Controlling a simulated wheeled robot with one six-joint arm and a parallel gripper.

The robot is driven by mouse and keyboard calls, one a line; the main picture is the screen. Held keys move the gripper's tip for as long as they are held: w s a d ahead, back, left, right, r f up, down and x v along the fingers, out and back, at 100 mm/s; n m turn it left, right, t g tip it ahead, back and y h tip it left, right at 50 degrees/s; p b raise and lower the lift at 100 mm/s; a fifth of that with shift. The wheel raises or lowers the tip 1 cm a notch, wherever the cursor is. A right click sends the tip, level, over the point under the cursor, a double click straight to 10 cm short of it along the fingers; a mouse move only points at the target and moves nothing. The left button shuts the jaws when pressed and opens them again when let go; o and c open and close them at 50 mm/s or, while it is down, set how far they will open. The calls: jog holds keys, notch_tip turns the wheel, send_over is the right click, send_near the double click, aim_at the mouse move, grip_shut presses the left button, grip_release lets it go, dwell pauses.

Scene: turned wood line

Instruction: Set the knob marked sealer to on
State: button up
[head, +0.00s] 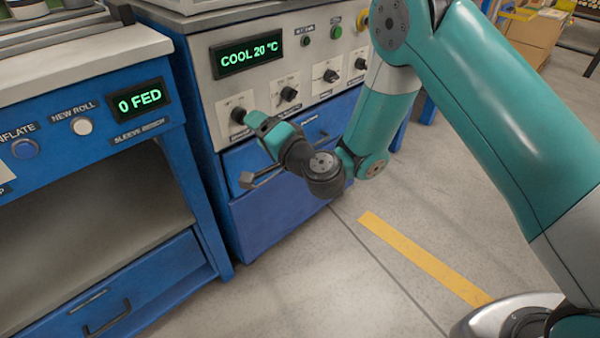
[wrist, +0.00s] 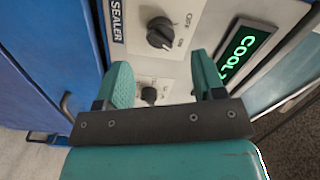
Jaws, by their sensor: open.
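The sealer knob (wrist: 161,33) is a round black knob on a pale plate, with a SEALER label (wrist: 118,20) beside it in the wrist view. In the head view the knob (head: 238,115) is the leftmost of the row. My gripper (wrist: 160,63) is open and empty. Its fingertips are close to the panel, just short of the sealer knob in the wrist view. In the head view my gripper (head: 258,121) is right beside the knob and partly overlaps its plate.
A second knob (wrist: 149,95) shows between my fingers. More knobs run right along the panel (head: 205,70), under the green COOL 20 °C display (head: 248,53). Blue drawers with a handle (head: 250,181) lie below.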

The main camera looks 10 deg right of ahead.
jog(key=b+v, duration=1.2)
jog(key=b, duration=0.2)
jog(key=shift+r, duration=0.1)
jog(key=s+a+r+n+g+y+p, duration=0.1)
jog(key=s+a+r+n+g+p, duration=0.1)
jog(key=s+n+g, duration=0.25)
jog(key=s+a+r+n+g+y+p, duration=0.1)
jog(key=s+a+r+n+g+p, duration=0.1)
jog(key=s+n+g, duration=0.25)
jog(key=s+d+r+n+g+h+p, duration=0.1)
jog(key=s+d+n+g+h+p, duration=0.45)
jog(key=s+d+h, duration=0.45)
notch_tip(320, 180, up, 38)
jog(key=s+d+y+p, duration=0.1)
jog(key=s+y+p, duration=0.1)
jog(key=p, duration=3.5)
jog(key=shift+d, duration=0.2)
